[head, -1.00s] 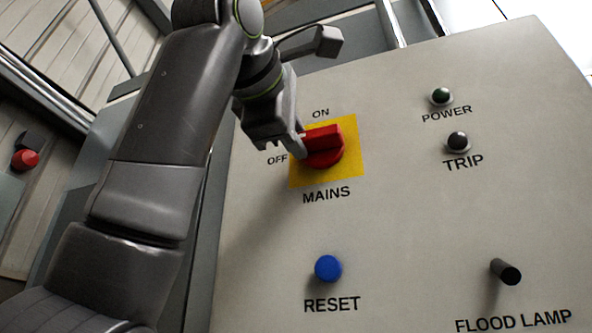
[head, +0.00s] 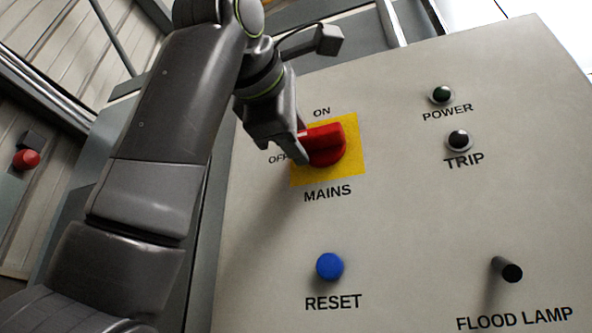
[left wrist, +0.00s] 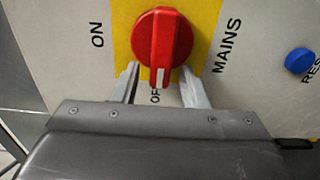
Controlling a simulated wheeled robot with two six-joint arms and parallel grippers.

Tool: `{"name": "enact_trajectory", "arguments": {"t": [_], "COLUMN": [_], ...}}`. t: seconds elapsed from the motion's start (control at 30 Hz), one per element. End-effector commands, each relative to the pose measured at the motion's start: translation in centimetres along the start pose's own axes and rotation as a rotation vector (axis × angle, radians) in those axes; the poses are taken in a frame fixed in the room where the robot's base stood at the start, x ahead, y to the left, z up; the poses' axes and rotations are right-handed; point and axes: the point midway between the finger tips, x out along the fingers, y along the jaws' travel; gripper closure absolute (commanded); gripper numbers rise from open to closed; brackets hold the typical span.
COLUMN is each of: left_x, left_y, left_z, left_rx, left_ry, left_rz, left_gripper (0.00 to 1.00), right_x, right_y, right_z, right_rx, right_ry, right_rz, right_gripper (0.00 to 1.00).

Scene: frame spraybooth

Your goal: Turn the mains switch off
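The mains switch is a red rotary knob (head: 326,146) on a yellow plate (head: 349,167), with ON above it and OFF to its left. In the left wrist view the knob (left wrist: 162,40) has its white-marked end towards the OFF label. My left gripper (head: 301,147) is at the OFF side of the knob. In the left wrist view its fingers (left wrist: 160,88) are apart, one on each side of the marked end, with visible gaps. The OFF label is partly hidden by the gripper. My right gripper is in neither view.
A red button (head: 26,159) sits at the far left.

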Motion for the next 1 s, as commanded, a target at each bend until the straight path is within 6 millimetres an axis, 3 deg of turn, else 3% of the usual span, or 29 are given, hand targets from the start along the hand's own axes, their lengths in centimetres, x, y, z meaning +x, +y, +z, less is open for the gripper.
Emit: {"name": "enact_trajectory", "arguments": {"t": [0.23, 0.7, 1.0], "left_x": [-2.3, -13.4, -17.1], "left_y": [-0.2, -0.2, -0.1], "left_z": [0.0, 0.0, 0.0], "left_rx": [0.0, 0.0, 0.0], "left_ry": [0.0, -0.001, 0.0], "left_rz": [0.004, 0.003, 0.001], "left_gripper": [0.6, 0.6, 0.6], "right_x": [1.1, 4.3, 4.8], "right_y": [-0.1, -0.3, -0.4], "right_z": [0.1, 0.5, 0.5], "right_rx": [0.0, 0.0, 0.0], "right_ry": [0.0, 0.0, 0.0], "right_rz": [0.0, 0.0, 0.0], "right_gripper": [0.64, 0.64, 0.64]}}
